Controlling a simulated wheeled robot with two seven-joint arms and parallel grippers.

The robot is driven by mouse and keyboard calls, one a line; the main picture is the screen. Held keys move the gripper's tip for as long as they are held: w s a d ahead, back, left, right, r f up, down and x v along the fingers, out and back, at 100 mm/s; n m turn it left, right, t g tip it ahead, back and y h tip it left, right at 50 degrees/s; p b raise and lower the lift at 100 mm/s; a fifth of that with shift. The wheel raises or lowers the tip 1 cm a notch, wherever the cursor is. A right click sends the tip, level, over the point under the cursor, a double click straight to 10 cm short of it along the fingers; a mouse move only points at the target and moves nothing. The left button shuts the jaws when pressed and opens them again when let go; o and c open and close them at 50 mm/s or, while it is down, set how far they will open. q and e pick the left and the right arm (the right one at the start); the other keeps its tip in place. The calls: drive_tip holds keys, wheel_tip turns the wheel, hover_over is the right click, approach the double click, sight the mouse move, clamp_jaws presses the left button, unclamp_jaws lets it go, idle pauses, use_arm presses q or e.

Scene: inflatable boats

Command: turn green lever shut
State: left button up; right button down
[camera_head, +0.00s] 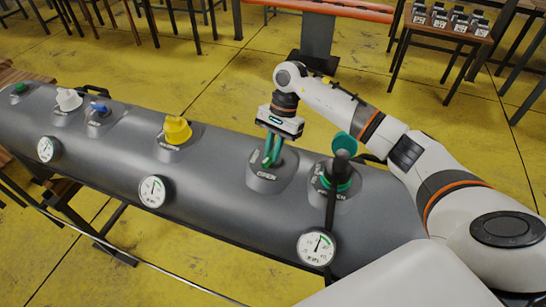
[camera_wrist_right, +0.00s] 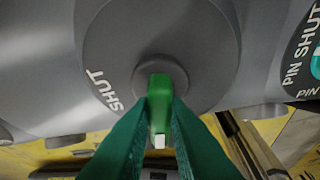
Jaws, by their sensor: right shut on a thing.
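The green lever (camera_wrist_right: 158,103) stands on a round grey base (camera_wrist_right: 210,50) in the right wrist view, with the word SHUT printed on the base to its left. My right gripper (camera_wrist_right: 159,125) has its green fingers closed on both sides of the lever. In the head view my right gripper (camera_head: 273,150) reaches down onto the lever's mount (camera_head: 272,178) on the grey tube, where the word OPEN shows at the front. The lever itself is mostly hidden by the fingers there. My left gripper is not in view.
The grey inflatable tube (camera_head: 220,190) carries a yellow valve (camera_head: 177,130), a white cap (camera_head: 68,99), a blue valve (camera_head: 98,107) and several gauges. A green cap (camera_head: 344,146) with a dark hose stands close right of my gripper. A table (camera_head: 450,35) with small items is behind.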

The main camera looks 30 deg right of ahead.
drive_tip(key=m+t+b, duration=0.1)
drive_tip(key=m+b, duration=0.1)
drive_tip(key=m, duration=0.1)
drive_tip(key=shift+f+b, duration=0.2)
drive_tip(key=shift+b, duration=0.15)
drive_tip(key=m+t+b, duration=0.2)
drive_tip(key=m+b, duration=0.1)
drive_tip(key=m, duration=0.1)
drive_tip(key=shift+y, duration=0.3)
drive_tip(key=m+b, duration=0.1)
drive_tip(key=m, duration=0.1)
drive_tip(key=m+t+b, duration=0.1)
drive_tip(key=m+b, duration=0.1)
drive_tip(key=shift+w+r+m+t, duration=0.1)
drive_tip(key=shift+r+m+t, duration=0.05)
drive_tip(key=shift+m+t, duration=0.2)
use_arm(q)
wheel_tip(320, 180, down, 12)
drive_tip(key=b, duration=0.2)
use_arm(e)
drive_tip(key=shift+r+m+t+h, duration=0.15)
drive_tip(key=shift+m+t+h, duration=0.5)
drive_tip(key=shift+m, duration=1.1)
drive_tip(key=shift+w, duration=0.1)
drive_tip(key=c, duration=1.4)
unclamp_jaws()
drive_tip(key=shift+r, duration=0.1)
